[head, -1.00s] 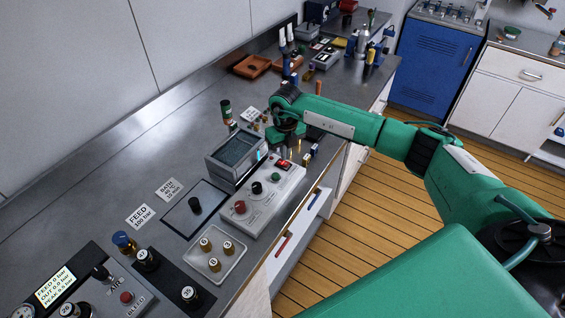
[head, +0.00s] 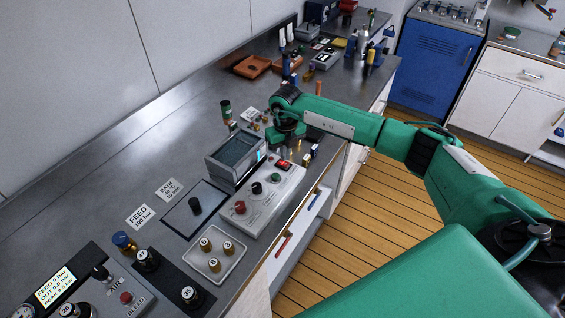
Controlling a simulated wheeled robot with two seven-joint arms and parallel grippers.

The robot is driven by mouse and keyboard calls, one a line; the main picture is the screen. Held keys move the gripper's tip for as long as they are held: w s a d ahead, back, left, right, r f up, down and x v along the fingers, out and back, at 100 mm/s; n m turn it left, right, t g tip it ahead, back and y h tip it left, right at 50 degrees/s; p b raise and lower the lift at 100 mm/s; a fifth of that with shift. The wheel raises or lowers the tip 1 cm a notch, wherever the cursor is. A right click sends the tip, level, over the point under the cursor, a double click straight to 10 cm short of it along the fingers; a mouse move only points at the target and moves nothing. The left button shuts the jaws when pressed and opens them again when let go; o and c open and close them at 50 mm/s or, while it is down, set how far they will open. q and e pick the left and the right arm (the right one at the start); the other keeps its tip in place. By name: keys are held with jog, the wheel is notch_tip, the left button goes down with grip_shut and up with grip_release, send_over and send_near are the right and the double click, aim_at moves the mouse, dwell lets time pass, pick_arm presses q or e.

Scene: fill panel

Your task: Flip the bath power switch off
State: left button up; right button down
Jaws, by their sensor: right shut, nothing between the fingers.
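The bath (head: 235,157) is a grey open-topped box with dark liquid, at the back of a light control panel (head: 262,203) on the bench. A small red power switch (head: 284,164) sits at the panel's far right end. Its exact rocker position is too small to tell. A red knob (head: 239,207), a black knob (head: 257,188) and a green button (head: 275,177) are on the same panel. My right gripper (head: 284,146) points down just behind the red switch, shut and empty. Whether its fingertips touch anything is hard to see. My left gripper is not in view.
Small gold fittings (head: 299,147) and little boxes (head: 314,150) stand right of the switch, close to my gripper. A dark bottle (head: 225,112) is behind the bath. A white tray (head: 233,263) with several brass pieces lies in front. The bench's left-rear surface is clear.

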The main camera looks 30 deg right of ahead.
aim_at(285, 164)
jog(key=shift+f+b, duration=0.95)
jog(key=shift+f, duration=0.3)
dwell(0.9)
jog(key=shift+r, duration=0.2)
jog(key=shift+r+p, duration=1.8)
jog(key=shift+r, duration=1.55)
jog(key=shift+a, duration=0.1)
